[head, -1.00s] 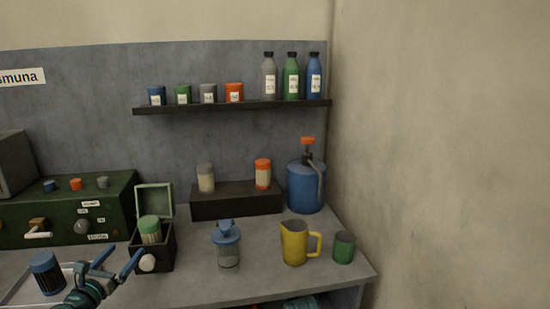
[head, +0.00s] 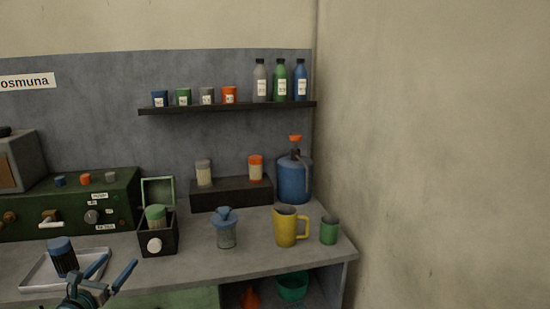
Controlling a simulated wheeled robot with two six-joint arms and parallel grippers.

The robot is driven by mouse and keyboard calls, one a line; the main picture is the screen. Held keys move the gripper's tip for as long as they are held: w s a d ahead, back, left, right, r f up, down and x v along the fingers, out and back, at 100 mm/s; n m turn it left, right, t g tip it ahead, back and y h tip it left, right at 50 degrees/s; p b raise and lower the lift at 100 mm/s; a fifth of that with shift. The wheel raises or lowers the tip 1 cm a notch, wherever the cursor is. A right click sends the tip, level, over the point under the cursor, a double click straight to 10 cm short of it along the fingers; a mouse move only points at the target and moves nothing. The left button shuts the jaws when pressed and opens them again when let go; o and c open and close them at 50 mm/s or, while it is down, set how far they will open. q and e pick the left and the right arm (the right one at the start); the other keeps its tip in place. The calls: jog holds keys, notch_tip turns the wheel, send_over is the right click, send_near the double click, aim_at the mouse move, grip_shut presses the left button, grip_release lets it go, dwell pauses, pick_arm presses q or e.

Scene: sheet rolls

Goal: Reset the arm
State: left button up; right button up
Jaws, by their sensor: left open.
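My left gripper (head: 110,274) is at the lower left of the head view, with its two blue fingers spread apart and nothing between them. I cannot tell whether the gripper touches the tray. My right gripper is not in view.
A green control unit (head: 120,188) is at left.

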pick_arm(q)
jog(key=d+f+m+g+h, duration=0.3)
jog(key=d+f+m+g, duration=0.25)
jog(key=d+m, duration=0.6)
jog(key=d+f+m+g+h, duration=0.3)
jog(key=d+f+m+g, duration=0.3)
jog(key=d, duration=1)
jog(key=s+d+f+m+g+y, duration=0.3)
jog(key=s+d+f+m+y, duration=0.15)
jog(key=s+m, duration=0.45)
jog(key=s+d+f+m+g+y, duration=0.4)
jog(key=s+d+f+m, duration=0.15)
jog(key=m, duration=0.55)
notch_tip(320, 180, up, 14)
jog(key=s+a+p, duration=0.1)
jog(key=p, duration=1.3)
jog(key=shift+r+m+p, duration=0.25)
jog(key=shift+m+p, duration=0.05)
jog(key=shift+m, duration=0.05)
jog(key=shift+t, duration=0.25)
